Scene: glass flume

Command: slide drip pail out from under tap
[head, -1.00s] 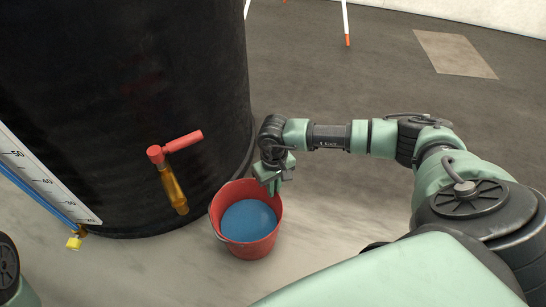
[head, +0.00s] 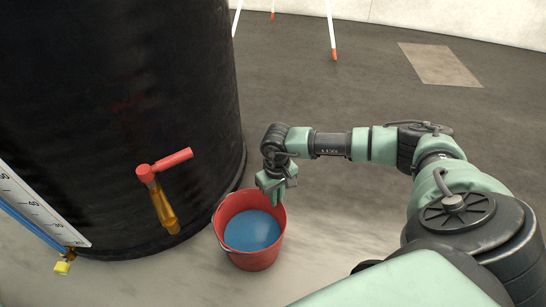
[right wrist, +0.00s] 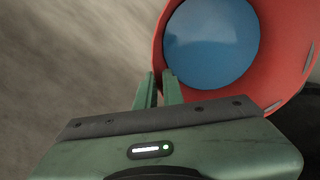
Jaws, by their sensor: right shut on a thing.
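The drip pail (head: 252,258) is red and upright on the floor, with blue liquid (head: 252,231) inside. It stands to the right of the tap (head: 164,207), which has a red handle and a brass spout on the black tank. A gap shows between spout and pail. My right gripper (head: 277,197) is shut on the pail's rim at its far right side. In the right wrist view, the fingers (right wrist: 159,82) pinch the edge of the red pail (right wrist: 285,60). My left gripper is not in view.
The large black tank (head: 120,100) stands close to the left of the pail. A white gauge board (head: 40,208) and a yellow fitting (head: 62,267) are at left. White-and-orange legs (head: 330,30) stand behind. The floor (head: 340,225) right of the pail is clear.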

